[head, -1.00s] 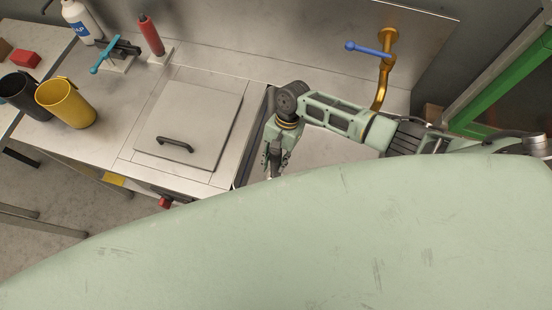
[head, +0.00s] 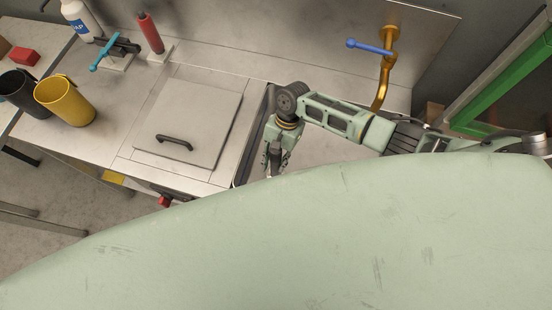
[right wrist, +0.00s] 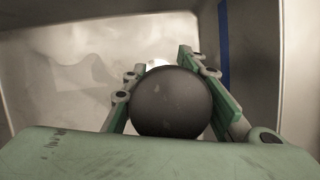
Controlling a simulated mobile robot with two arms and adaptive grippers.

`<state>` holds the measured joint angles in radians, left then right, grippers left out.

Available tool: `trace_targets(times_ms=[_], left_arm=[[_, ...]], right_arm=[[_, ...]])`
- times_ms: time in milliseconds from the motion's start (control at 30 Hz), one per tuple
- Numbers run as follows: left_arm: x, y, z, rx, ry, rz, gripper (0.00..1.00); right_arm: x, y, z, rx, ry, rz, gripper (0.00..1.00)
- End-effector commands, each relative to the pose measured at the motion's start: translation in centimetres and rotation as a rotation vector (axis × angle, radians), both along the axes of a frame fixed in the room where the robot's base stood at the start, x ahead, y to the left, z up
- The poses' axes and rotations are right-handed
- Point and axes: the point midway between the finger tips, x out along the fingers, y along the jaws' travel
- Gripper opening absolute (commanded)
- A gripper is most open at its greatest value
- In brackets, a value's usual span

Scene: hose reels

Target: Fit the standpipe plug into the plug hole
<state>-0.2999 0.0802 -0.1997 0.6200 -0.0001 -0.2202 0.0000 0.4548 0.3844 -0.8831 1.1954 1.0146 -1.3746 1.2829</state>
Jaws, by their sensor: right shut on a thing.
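The standpipe plug shows as a dark, round knob (right wrist: 172,102) in the right wrist view. My right gripper (head: 272,163) is shut on it, with one green finger on each side. In the head view the gripper points down into the sink basin (head: 318,146), near its left wall, and its tips are partly hidden behind my own body. The basin's pale inside (right wrist: 70,70) also shows in the right wrist view. The plug hole cannot be made out; a small bright patch shows just beyond the knob. My left gripper is not in view.
A gold tap (head: 381,85) with a blue lever stands behind the basin. A square lid with a black handle (head: 174,143) lies left of it. A yellow cup (head: 66,103), a black cup (head: 20,92) and a red cylinder (head: 151,35) stand further left.

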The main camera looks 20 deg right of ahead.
Motion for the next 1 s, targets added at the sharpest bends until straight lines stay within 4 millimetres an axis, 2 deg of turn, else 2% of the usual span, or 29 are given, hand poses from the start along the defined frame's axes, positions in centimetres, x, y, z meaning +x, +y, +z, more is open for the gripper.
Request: trace_targets(times_ms=[933,967,1000], left_arm=[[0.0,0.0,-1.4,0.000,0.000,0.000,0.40],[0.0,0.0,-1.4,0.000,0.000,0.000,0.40],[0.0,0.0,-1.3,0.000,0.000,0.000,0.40]], right_arm=[[0.0,0.1,-2.4,0.002,0.000,0.001,0.00],[0.0,0.1,-2.3,0.002,0.000,0.001,0.28],[0.0,0.1,-2.3,0.002,0.000,0.001,0.31]])
